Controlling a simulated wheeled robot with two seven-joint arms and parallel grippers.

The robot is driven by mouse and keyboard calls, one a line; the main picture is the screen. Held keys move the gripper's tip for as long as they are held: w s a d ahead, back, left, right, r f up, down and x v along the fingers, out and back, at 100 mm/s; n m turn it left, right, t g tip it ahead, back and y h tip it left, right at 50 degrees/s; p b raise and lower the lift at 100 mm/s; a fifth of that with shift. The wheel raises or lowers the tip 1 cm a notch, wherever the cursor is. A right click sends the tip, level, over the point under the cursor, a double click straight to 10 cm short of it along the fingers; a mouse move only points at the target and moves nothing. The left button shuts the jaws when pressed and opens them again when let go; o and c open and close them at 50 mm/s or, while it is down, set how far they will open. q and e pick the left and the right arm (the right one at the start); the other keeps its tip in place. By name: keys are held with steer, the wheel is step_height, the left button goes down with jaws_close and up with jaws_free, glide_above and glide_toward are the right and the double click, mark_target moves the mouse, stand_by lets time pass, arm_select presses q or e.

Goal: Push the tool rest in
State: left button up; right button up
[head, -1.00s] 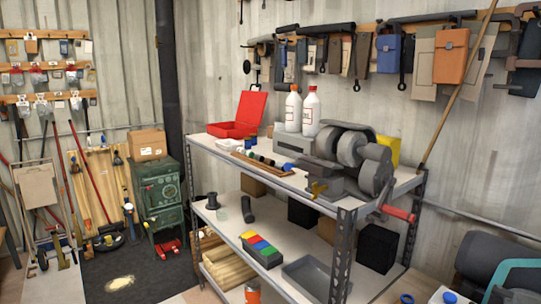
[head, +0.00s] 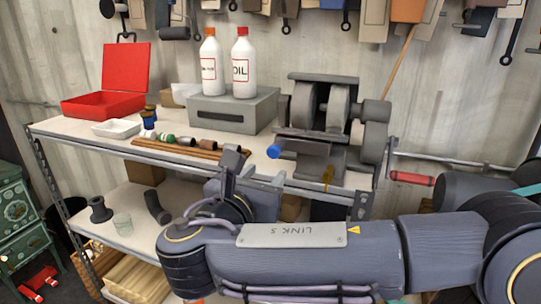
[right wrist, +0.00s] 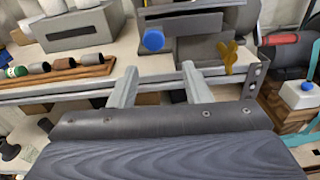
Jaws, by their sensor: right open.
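A grey bench grinder (head: 338,108) stands at the right end of the upper shelf. Its flat dark tool rest (head: 306,147) sticks out at the front, with a blue knob (head: 273,151) at its left end. In the right wrist view the tool rest (right wrist: 205,47) and the blue knob (right wrist: 153,40) lie beyond my fingertips. My right gripper (head: 250,170) is open and empty near the shelf's front edge, in front of and below the tool rest. In the right wrist view its two fingers (right wrist: 159,71) are spread apart, not visibly touching the rest. My left gripper is out of view.
A grey box (head: 236,112) and white bottles (head: 243,65) stand left of the grinder. A wooden rack (head: 190,149) of small parts lies along the shelf front. A yellow lever (right wrist: 228,55) and a red-handled crank (head: 412,179) are to the right.

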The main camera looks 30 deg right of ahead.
mark_target(279, 143)
steer(key=shift+n+t, duration=0.3)
steer(key=shift+t, duration=0.1)
steer(key=x, duration=0.2)
steer(key=r+x, duration=0.1)
steer(key=x, duration=0.1)
steer(key=p+x, duration=0.1)
steer(key=x, duration=0.2)
steer(key=shift+w+a+r, duration=0.1)
steer(key=shift+w+r, duration=0.1)
steer(key=shift+r, duration=0.15)
jaws_close()
steer(key=w+d, duration=0.2)
steer(key=shift+d+h+p, duration=0.3)
steer(key=shift+d+p, duration=0.05)
steer(key=shift+p, duration=0.05)
steer(key=shift+r, duration=0.1)
